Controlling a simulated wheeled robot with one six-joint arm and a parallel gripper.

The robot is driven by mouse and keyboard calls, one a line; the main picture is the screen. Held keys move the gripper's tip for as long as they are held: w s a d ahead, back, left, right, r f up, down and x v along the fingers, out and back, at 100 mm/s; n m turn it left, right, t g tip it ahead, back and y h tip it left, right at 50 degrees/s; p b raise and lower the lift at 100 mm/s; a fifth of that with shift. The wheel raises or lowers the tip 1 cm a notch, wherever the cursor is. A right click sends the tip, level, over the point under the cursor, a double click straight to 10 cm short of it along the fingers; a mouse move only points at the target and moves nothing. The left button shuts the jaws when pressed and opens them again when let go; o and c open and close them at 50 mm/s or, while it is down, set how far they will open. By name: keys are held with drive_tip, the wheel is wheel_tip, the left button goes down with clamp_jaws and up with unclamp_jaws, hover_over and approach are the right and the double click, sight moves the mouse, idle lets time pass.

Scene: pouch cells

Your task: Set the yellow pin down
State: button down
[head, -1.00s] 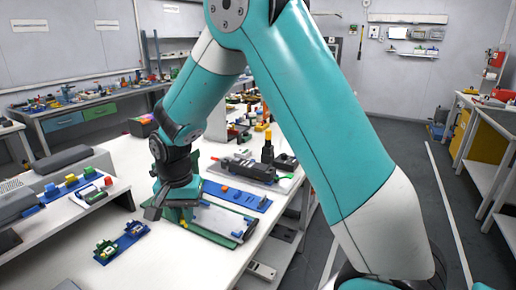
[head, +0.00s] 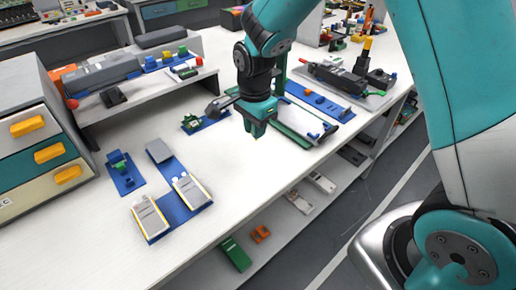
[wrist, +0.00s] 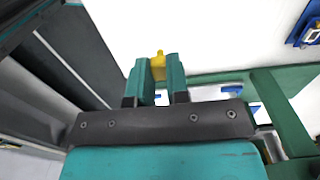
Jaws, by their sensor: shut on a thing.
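The yellow pin (wrist: 158,66) shows in the wrist view between the two teal fingers of my gripper (wrist: 157,80). The fingers are shut on it and hide part of it. In the head view my gripper (head: 257,128) points down over the white table, at the left end of a green-framed board (head: 292,134). The wrist view shows the green frame (wrist: 282,112) to the right of the fingers and white table beyond the pin. I cannot tell whether the pin touches anything below.
A blue base with a green part (head: 205,121) lies left of my gripper. A blue L-shaped tray (head: 160,228) with pale pouch cells lies at the near left. A blue strip (head: 318,102) lies behind the board. White table (head: 235,165) is clear in front.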

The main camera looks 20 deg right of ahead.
wheel_tip(320, 180, down, 9)
drive_tip(key=shift+r, duration=0.15)
idle(0.4)
drive_tip(key=c, duration=1.1)
unclamp_jaws()
wheel_tip(320, 180, up, 12)
drive_tip(key=shift+w+f, duration=0.1)
drive_tip(key=shift+f, duration=0.15)
drive_tip(key=s+a+r+n+y, duration=0.2)
drive_tip(key=s+r+n, duration=0.4)
drive_tip(key=s+n, duration=0.4)
drive_tip(key=s+a+r+n+y, duration=0.2)
drive_tip(key=s+r+n, duration=0.4)
drive_tip(key=s+n, duration=0.5)
drive_tip(key=shift+s+a+r+n, duration=0.3)
drive_tip(key=shift+s+a+r, duration=0.1)
drive_tip(key=shift+s, duration=0.85)
